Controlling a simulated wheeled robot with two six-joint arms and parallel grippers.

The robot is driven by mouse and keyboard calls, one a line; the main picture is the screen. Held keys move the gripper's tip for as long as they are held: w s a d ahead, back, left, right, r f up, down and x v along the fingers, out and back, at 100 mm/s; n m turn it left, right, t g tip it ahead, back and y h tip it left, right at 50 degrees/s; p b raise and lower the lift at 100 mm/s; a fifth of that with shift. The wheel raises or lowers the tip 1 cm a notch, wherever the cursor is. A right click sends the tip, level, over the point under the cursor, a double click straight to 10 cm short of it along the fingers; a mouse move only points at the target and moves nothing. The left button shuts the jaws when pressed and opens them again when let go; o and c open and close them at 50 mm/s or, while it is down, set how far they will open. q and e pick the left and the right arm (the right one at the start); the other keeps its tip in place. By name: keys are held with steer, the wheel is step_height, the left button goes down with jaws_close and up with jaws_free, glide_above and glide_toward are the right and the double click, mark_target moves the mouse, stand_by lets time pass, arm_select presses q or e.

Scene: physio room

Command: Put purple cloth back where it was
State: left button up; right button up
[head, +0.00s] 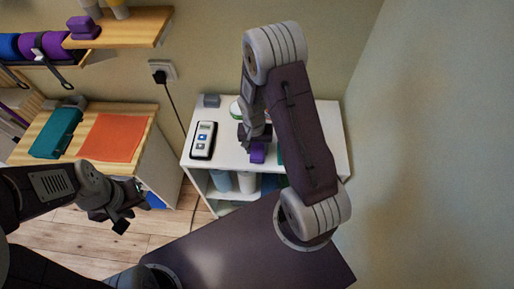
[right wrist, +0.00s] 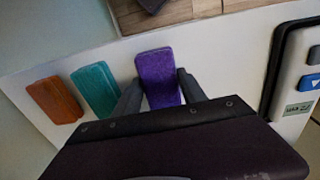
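The purple cloth (head: 258,153) is a small folded block at the front part of the white shelf top. In the right wrist view the purple cloth (right wrist: 158,78) lies in line with a teal block (right wrist: 96,90) and an orange block (right wrist: 54,100). My right gripper (head: 256,140) reaches down over the shelf. Its fingers (right wrist: 159,84) lie close along both sides of the cloth and appear to touch it. I see no clear gap under the cloth. My left gripper (head: 128,210) is empty, with its fingers apart, in front of the wooden cabinet.
The white shelf unit (head: 335,135) also holds a black-and-white device (head: 203,140), a grey block (head: 211,101) and a partly hidden green-and-white round item. A wooden-topped cabinet (head: 95,120) with orange and teal items stands left. A wall (head: 430,150) closes the right side.

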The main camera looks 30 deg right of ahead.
mark_target(255, 149)
steer(key=o, duration=0.4)
step_height(255, 149, up, 12)
steer(key=s+a+n, duration=0.1)
steer(key=s+n, duration=0.1)
steer(key=s+a+n+t, duration=0.1)
steer(key=s+a+n, duration=0.1)
steer(key=s, duration=0.1)
steer(key=s+a+r+n, duration=0.1)
steer(key=s+n, duration=0.1)
steer(key=s, duration=0.1)
steer(key=shift+a+r+y, duration=0.1)
steer(key=shift+a+y, duration=0.2)
steer(key=shift+y, duration=0.1)
